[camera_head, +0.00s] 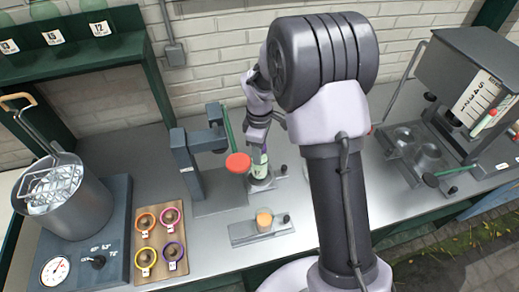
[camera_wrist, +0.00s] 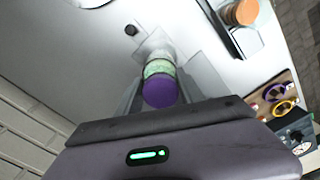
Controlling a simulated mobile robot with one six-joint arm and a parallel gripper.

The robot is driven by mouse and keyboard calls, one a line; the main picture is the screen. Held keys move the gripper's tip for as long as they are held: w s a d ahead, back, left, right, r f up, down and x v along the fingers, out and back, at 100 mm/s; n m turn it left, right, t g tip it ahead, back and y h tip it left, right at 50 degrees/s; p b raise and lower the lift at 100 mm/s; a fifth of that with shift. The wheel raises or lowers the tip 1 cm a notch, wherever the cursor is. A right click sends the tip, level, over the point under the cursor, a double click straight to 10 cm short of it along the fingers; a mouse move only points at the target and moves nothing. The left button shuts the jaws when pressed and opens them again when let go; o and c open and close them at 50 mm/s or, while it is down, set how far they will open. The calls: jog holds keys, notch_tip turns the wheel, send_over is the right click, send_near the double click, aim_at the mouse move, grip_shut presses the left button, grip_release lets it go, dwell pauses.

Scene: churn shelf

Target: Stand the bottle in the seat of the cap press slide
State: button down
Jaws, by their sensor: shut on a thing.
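The bottle (camera_head: 260,158) has a green label and a purple top, which faces my wrist camera in the wrist view (camera_wrist: 161,91). My gripper (camera_head: 259,147) is shut on it from above, with a finger on either side. The bottle looks upright. Its foot is over or on the grey slide plate (camera_head: 262,184) with a black knob, to the right of the grey cap press (camera_head: 186,158). I cannot tell whether the bottle touches the seat, as its base is partly hidden. The press has a green lever with a red knob (camera_head: 238,163).
A second plate (camera_head: 245,232) with an amber piece (camera_head: 264,219) lies nearer. A wooden board (camera_head: 150,267) of coloured rings and a steel pot (camera_head: 60,205) stand left. A dispensing machine (camera_head: 470,75) stands right. The red lever knob is close beside my gripper.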

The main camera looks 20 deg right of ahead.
jog(key=shift+f, duration=0.55)
jog(key=shift+b, duration=0.3)
jog(key=shift+f, duration=0.6)
jog(key=shift+f+b, duration=0.15)
jog(key=shift+b, duration=0.15)
jog(key=c, duration=0.7)
grip_release()
jog(key=shift+c, duration=0.2)
